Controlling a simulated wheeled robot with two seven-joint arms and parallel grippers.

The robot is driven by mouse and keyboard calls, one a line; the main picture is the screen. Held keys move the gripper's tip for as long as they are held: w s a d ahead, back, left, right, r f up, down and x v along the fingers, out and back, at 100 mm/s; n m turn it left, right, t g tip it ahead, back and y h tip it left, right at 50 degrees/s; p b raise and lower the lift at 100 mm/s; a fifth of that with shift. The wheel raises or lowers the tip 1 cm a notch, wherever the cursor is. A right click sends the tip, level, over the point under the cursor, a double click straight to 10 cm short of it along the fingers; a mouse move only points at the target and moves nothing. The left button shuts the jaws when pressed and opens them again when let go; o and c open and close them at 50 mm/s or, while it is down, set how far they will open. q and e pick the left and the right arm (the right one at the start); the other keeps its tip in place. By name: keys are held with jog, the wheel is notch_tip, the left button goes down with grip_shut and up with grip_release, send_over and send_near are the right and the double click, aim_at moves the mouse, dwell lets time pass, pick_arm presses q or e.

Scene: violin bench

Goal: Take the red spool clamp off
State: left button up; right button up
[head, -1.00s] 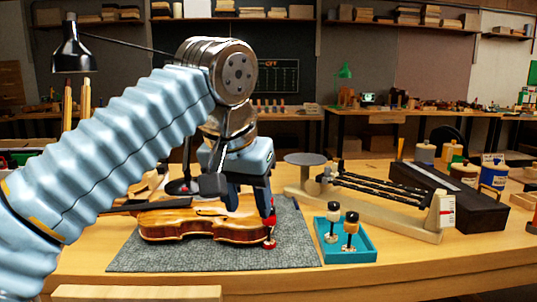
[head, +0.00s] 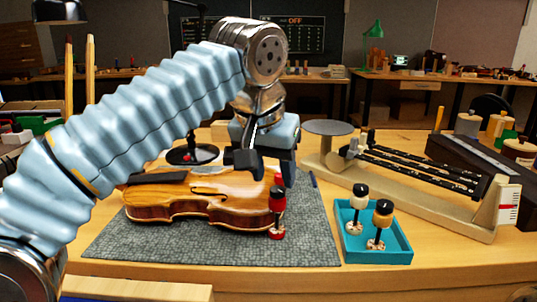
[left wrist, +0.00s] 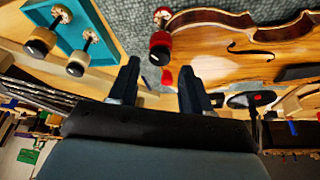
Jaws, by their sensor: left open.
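The red spool clamp (head: 277,212) stands upright at the right end of the violin (head: 205,205), its red pads by the violin's edge and a dark knob near its top. In the left wrist view the clamp (left wrist: 160,48) lies just ahead of the gap between my fingers, against the violin's edge. My left gripper (head: 266,168) is open, above and behind the clamp in the head view. The wrist view shows both fingers (left wrist: 158,72) apart with nothing held. My right gripper is not in view.
A grey mat (head: 130,245) lies under the violin. A teal tray (head: 388,256) with two other spool clamps (head: 358,208) stands right of it. A wooden fixture with black rods (head: 415,170) is behind the tray. A round grey disc (head: 328,127) stands behind the violin.

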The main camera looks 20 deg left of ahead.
aim_at(277, 190)
pick_arm(q)
jog(key=b+x, duration=0.1)
jog(key=x, duration=0.5)
jog(key=shift+f, duration=0.1)
jog(key=shift+c, duration=0.5)
jog(key=c, duration=0.8)
jog(key=shift+o, duration=0.2)
